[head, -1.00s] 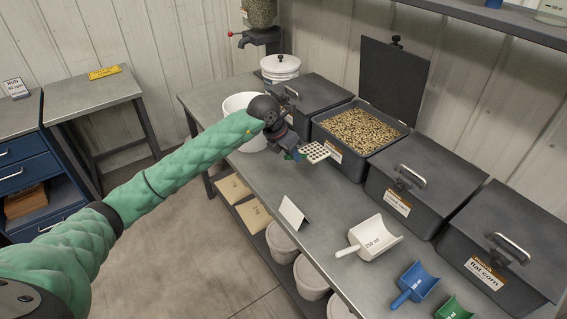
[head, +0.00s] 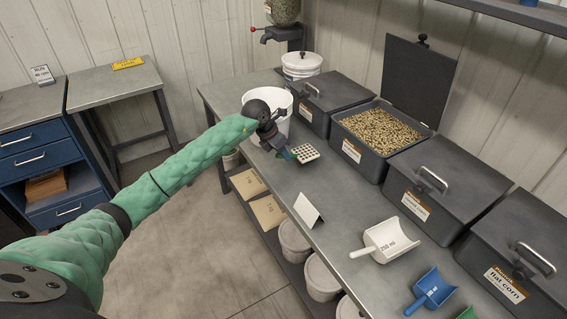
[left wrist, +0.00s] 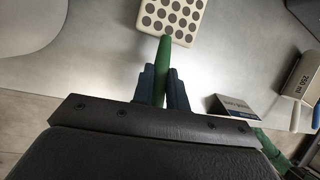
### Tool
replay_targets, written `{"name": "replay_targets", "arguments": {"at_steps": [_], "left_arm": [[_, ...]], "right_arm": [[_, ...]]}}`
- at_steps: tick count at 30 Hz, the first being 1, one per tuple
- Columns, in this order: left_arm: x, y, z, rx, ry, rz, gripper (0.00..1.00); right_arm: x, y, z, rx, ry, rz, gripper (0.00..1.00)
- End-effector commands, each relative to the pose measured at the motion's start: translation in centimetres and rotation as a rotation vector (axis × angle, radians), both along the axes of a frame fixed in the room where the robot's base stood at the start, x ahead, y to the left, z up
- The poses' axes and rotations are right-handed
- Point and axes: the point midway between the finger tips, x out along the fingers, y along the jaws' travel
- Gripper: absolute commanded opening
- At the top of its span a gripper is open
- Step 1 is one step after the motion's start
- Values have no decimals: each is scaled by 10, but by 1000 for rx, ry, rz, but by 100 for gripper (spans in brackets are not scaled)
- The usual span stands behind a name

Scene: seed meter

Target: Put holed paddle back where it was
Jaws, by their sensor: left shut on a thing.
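The holed paddle (head: 306,152) has a flat cream plate with rows of dark holes and a green handle. In the left wrist view its plate (left wrist: 172,18) is at the top, with the handle (left wrist: 162,75) running down between the jaws. My left gripper (head: 288,155) is shut on the handle, over the bench's left part, just in front of the white bucket. I cannot tell whether the paddle touches the bench top. My right gripper is not in view.
A white bucket (head: 285,128) stands behind my gripper. An open bin of seed (head: 372,158) and closed black bins (head: 430,200) line the wall. A folded card (head: 308,210), a white scoop (head: 385,240) and a blue scoop (head: 430,290) lie to the right. Bare bench lies between.

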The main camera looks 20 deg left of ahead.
Motion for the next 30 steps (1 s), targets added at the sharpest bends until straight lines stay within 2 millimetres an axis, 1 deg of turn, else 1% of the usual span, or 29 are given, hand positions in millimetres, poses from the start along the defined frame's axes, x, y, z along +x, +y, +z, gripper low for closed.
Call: {"name": "replay_targets", "arguments": {"at_steps": [6,9,13,19,23,24,27,30], "left_arm": [[-1,-1,-29,-3,2,0,0],[0,-1,-37,-2,0,1,0],[0,-1,-37,-1,-2,0,0],[0,-1,-38,-1,-1,0,0],[0,-1,-40,-1,-1,0,0],[0,-1,-39,-1,-1,0,19],[0,-1,-39,0,0,0,36],[0,-1,-39,0,0,0,36]], "right_arm": [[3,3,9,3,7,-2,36],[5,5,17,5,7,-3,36],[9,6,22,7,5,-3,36],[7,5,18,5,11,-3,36],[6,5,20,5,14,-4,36],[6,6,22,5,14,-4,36],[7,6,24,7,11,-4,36],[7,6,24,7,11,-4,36]]}}
